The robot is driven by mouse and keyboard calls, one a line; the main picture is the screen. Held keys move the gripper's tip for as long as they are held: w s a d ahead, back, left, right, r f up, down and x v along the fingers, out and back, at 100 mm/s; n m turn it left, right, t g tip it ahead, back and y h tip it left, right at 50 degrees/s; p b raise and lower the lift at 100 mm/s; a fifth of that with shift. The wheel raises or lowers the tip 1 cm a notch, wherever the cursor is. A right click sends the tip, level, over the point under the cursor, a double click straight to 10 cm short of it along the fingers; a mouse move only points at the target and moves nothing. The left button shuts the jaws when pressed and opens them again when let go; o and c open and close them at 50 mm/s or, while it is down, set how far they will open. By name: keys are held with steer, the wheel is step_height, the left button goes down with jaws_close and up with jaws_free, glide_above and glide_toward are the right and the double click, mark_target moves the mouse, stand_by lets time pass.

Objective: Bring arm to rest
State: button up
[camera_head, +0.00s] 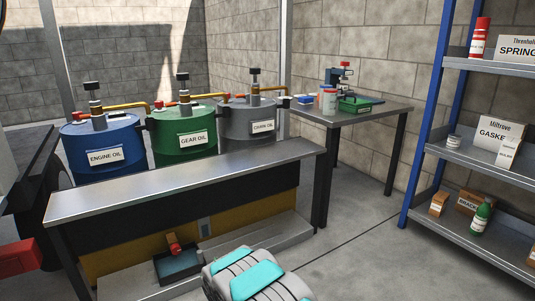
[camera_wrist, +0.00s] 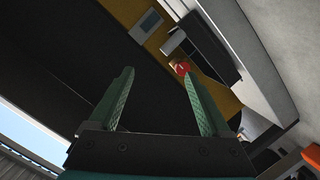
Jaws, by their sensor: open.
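My gripper (camera_wrist: 160,95) shows in the wrist view with its two green ribbed fingers spread apart and nothing between them. The wrist view is tilted. Beyond the fingers lie a dark panel and a yellow panel (camera_wrist: 143,22). In the head view, part of my arm with teal covers shows at the bottom centre, in front of the metal bench. The gripper's fingers are not visible in the head view.
A steel-topped bench (camera_head: 190,180) stands ahead. Blue (camera_head: 100,150), green (camera_head: 185,132) and grey (camera_head: 247,122) oil drums stand behind it. A side table (camera_head: 375,113) is at the back. Blue-framed shelves (camera_head: 470,157) stand at right. Floor (camera_head: 355,225) between bench and shelves is clear.

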steer(key=d+r+m+g+h, duration=0.35)
steer(key=d+r, duration=0.45)
steer(key=d, duration=0.3)
steer(key=s+d+r+m+g+h, duration=0.1)
steer(key=s+d+r+m+g, duration=0.1)
steer(key=s+d+r, duration=0.35)
steer(key=s+d+r+m+g+h, duration=0.1)
steer(key=s+d+r+m+g, duration=0.1)
steer(key=s+d, duration=0.5)
steer(key=s+d+r+m+g, duration=0.2)
steer(key=s+d+r+g, duration=0.15)
steer(key=s, duration=1.05)
steer(key=s+d+r+m+g+h, duration=0.15)
steer(key=s+d+r, duration=0.25)
steer(key=s, duration=0.9)
steer(key=s+d+r+m+g, duration=0.2)
steer(key=s+d+r+g, duration=0.15)
steer(key=s, duration=1.05)
step_height(320, 180, up, 12)
steer(key=p, duration=1.2)
steer(key=shift+w+d, duration=0.4)
steer(key=shift+w, duration=0.05)
